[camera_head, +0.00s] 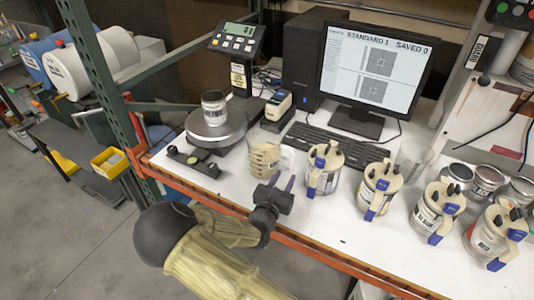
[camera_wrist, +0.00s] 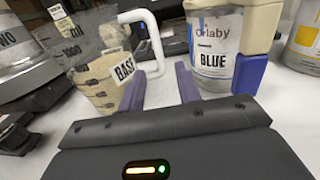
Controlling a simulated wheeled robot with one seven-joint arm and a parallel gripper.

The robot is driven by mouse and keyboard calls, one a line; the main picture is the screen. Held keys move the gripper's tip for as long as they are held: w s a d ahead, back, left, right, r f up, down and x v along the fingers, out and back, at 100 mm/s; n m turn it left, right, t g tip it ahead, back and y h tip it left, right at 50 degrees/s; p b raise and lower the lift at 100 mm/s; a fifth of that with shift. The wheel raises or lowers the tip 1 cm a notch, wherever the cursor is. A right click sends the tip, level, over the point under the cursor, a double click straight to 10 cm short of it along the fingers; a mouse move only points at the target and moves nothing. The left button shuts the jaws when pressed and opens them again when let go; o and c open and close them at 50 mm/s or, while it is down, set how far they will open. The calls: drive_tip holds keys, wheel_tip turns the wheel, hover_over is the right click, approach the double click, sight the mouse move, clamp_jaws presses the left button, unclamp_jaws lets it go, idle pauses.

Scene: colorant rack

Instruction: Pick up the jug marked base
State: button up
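The jug marked BASE (camera_wrist: 88,66) is a clear measuring jug with cream contents and a white handle (camera_wrist: 156,42), left of centre in the wrist view. In the head view the jug (camera_head: 264,160) stands upright on the white bench, right of the scale. My gripper (camera_wrist: 160,85) is open, with two purple-grey fingers and nothing between them. The handle shows just beyond the fingertips, between their lines; I cannot tell the exact gap. In the head view my gripper (camera_head: 279,183) is in front of the jug, near the bench's front edge.
A can marked BLUE (camera_wrist: 217,50) stands close right of my fingers. Several more lidded cans (camera_head: 378,188) line the bench to the right. A scale (camera_head: 216,126) with a can (camera_head: 214,107) on it is at left. A keyboard (camera_head: 335,144) and monitor (camera_head: 375,70) are behind.

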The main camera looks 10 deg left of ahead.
sight(291, 165)
drive_tip(key=shift+x, duration=1.3)
drive_tip(key=shift+p+x, duration=1.1)
drive_tip(key=shift+x, duration=1.45)
drive_tip(key=shift+r, duration=0.1)
clamp_jaws()
drive_tip(key=shift+a, duration=0.1)
drive_tip(key=shift+w, duration=0.1)
